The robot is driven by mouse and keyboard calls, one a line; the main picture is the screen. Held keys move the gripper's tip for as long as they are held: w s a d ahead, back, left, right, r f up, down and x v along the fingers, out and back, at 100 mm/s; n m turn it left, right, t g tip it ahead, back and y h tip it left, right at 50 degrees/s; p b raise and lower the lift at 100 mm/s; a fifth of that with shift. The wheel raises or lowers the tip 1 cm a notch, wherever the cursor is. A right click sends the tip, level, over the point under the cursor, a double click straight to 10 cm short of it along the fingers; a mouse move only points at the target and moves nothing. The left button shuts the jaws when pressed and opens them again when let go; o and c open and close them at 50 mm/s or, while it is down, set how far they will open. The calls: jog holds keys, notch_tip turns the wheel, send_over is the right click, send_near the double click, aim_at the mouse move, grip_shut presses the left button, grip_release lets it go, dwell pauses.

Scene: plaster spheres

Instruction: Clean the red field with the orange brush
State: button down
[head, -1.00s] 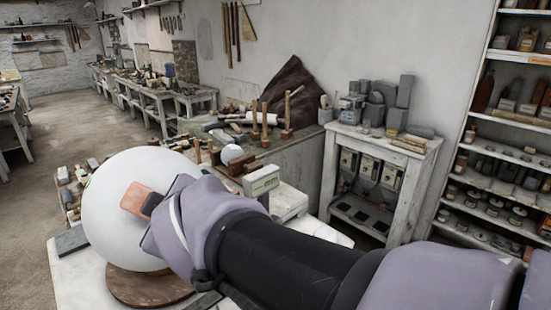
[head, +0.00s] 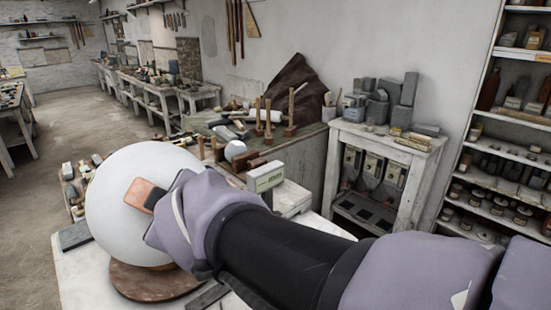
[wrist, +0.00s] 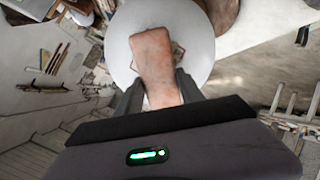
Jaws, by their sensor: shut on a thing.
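A large white plaster sphere (head: 115,215) stands on a round brown wooden board (head: 150,285). It also fills the middle of the wrist view (wrist: 122,35). My gripper (wrist: 158,94) is shut on the orange brush (wrist: 153,60), a blunt orange-brown block, which shows against the sphere in the head view (head: 141,194). I cannot tell whether the brush touches the sphere. A small patch with brownish marks (wrist: 178,54) shows on the sphere just right of the brush in the wrist view. The brush covers part of it. No clear red field shows in the head view.
A bench with mallets and tools (head: 290,145) lies behind the sphere. A white cabinet (head: 375,180) and shelves (head: 510,150) stand to the right. Open floor (head: 35,210) lies left.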

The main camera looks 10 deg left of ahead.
jog(key=shift+w+a+f, duration=0.15)
jog(key=shift+w+a, duration=0.05)
